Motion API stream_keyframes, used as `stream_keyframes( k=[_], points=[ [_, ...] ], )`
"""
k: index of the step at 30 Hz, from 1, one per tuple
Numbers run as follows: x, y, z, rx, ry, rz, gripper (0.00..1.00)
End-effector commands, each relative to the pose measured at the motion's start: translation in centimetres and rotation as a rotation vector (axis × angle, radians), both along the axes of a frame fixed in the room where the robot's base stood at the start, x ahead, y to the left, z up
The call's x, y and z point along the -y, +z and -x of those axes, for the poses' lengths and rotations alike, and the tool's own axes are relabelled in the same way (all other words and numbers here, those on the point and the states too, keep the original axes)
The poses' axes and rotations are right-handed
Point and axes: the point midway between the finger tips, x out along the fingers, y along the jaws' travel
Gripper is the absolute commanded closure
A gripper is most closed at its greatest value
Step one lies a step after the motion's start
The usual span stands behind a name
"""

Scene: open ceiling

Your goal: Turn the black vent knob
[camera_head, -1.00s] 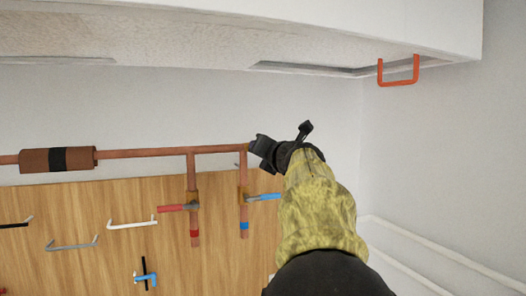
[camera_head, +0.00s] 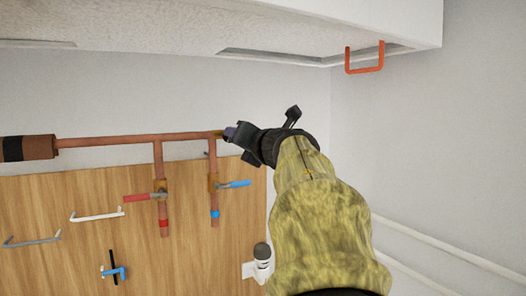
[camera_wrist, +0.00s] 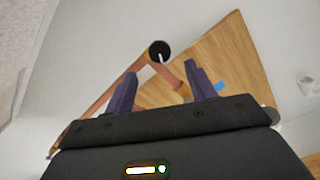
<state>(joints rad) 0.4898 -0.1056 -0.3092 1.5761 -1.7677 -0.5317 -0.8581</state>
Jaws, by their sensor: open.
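The black vent knob (camera_wrist: 160,50) shows in the wrist view as a dark disc with a light mark, at the end of a copper pipe. It lies ahead of my gripper (camera_wrist: 162,70), roughly between the two purple fingertips in the picture. The fingers are apart and nothing is held. I cannot tell whether they touch the knob. In the head view my gripper (camera_head: 232,134) is at the right end of the horizontal copper pipe (camera_head: 120,140) and hides the knob.
A wooden panel (camera_head: 60,210) carries a red-handled valve (camera_head: 140,197), a blue-handled valve (camera_head: 233,184) and several bar handles. A white valve with a dark cap (camera_head: 262,252) is below my gripper. An orange handle (camera_head: 364,70) hangs from the white overhead housing.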

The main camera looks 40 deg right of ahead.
Motion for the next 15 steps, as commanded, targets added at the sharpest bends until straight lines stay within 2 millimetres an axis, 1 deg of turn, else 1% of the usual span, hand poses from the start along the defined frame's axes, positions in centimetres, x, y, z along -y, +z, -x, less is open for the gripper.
stream_keyframes(
  k=[1, 9, 12, 15],
  points=[
    [-0.3, -0.1, 1.1, 0.003, -0.001, 0.0, 0.44],
    [-1.8, -0.1, 6.3, 0.003, -0.001, 0.0, 0.44],
    [-2.2, -0.1, 7.9, 0.001, -0.002, 0.0, 0.44],
    [-2.5, -0.1, 9.0, 0.0, 0.0, 0.0, 0.44]
  ],
)
